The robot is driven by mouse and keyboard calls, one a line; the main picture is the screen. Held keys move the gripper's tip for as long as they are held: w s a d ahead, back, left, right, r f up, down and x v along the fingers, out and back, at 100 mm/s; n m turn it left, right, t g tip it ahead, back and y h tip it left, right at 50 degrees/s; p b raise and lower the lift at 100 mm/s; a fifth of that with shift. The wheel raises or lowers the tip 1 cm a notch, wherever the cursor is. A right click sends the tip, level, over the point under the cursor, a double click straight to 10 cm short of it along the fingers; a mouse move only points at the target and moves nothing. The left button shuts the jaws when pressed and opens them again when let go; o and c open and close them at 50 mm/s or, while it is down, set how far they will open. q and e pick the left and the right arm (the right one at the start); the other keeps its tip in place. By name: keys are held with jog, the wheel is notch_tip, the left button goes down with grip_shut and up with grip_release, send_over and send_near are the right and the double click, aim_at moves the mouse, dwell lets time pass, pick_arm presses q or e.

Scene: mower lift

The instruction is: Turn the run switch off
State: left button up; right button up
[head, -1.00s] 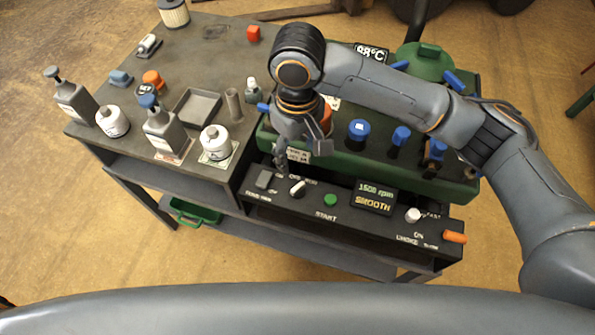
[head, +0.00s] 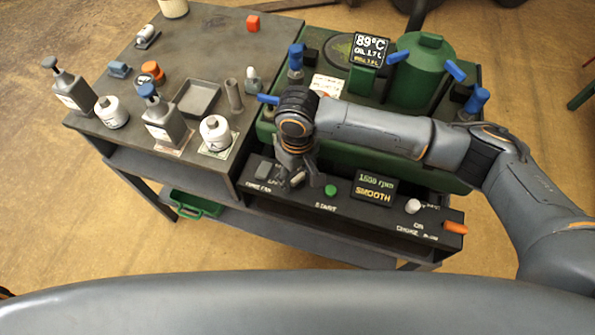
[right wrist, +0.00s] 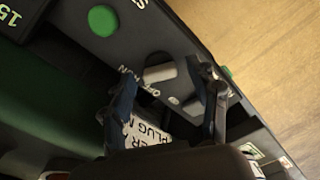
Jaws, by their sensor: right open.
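The run switch (head: 297,178) is a small knob with a pale pointer on the dark front panel, partly hidden by my right gripper in the head view. It shows clearly in the right wrist view (right wrist: 160,73), next to the lettering OFF and RUN. My right gripper (head: 291,180) is down at the panel with its fingers open. In the right wrist view (right wrist: 168,85) the knob lies between the two fingers, nearer their tips. I cannot tell whether either finger touches it. My left gripper is not in view.
Beside the knob are a green start button (head: 331,191) and a grey rocker switch (head: 262,171). A display (head: 374,187) reads 1500 rpm SMOOTH. A white choke knob (head: 412,206) and an orange lever (head: 455,228) sit farther right. Bottles (head: 165,122) stand on the bench at left.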

jog(key=c, duration=1.2)
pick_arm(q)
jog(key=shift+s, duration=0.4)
pick_arm(e)
jog(key=shift+o, duration=0.2)
